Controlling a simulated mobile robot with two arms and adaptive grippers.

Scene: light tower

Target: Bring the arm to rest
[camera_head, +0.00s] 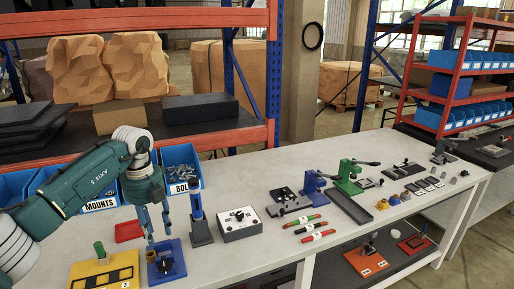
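My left arm comes in from the left in green and white. Its gripper (157,229) points down above a blue fixture (177,271) with a dark knob, near the front left of the bench. The two dark fingers stand apart with nothing visible between them. Whether the tips touch the fixture I cannot tell. My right gripper is not in view.
The pale workbench (270,260) runs to the right. Close by are a yellow plate (88,268), a dark post with a blue top (199,222), a grey control box (240,226) and blue bins (181,163). Red and green tools (305,226) lie further right.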

